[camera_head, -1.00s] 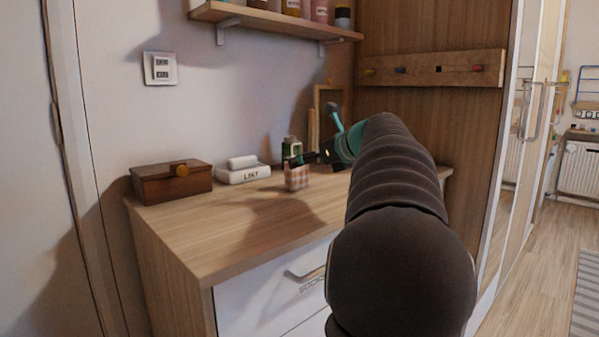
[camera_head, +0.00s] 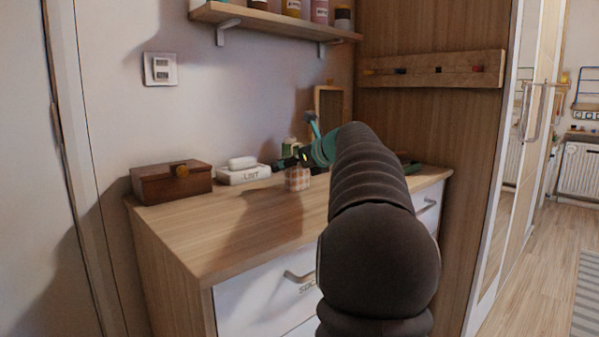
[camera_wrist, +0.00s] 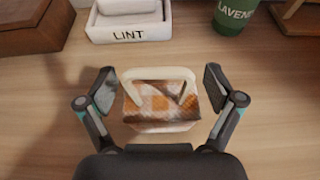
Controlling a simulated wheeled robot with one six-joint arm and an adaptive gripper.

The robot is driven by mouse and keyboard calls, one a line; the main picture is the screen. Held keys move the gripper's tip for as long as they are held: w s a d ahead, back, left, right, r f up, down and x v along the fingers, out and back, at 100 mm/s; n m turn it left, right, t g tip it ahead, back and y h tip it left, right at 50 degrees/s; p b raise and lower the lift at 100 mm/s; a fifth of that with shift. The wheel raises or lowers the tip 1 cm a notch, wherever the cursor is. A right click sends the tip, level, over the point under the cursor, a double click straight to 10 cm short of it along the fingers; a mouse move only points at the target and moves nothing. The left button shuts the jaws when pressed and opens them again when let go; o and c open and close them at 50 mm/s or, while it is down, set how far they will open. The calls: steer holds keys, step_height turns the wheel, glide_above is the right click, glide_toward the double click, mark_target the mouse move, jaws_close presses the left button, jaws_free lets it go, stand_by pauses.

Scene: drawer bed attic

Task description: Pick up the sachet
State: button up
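The sachet (camera_wrist: 160,106) is a small orange, brown and white checked block with a pale loop on top. It sits on the wooden top of the dresser and also shows in the head view (camera_head: 298,179). My gripper (camera_wrist: 160,88) is open, with one finger to the left of the sachet and one to the right. A gap shows between each finger and the sachet. In the head view my gripper (camera_head: 294,163) is at the sachet's upper part, and my arm hides part of the dresser top.
A white box marked LINT (camera_head: 244,174) stands behind and left of the sachet, with a brown wooden box (camera_head: 171,182) farther left. A green LAVENDER container (camera_wrist: 236,16) stands behind right. The dresser top's front left (camera_head: 190,232) is clear. A shelf (camera_head: 275,20) hangs above.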

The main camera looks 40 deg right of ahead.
steer(key=c, duration=1)
steer(key=shift+r, duration=0.15)
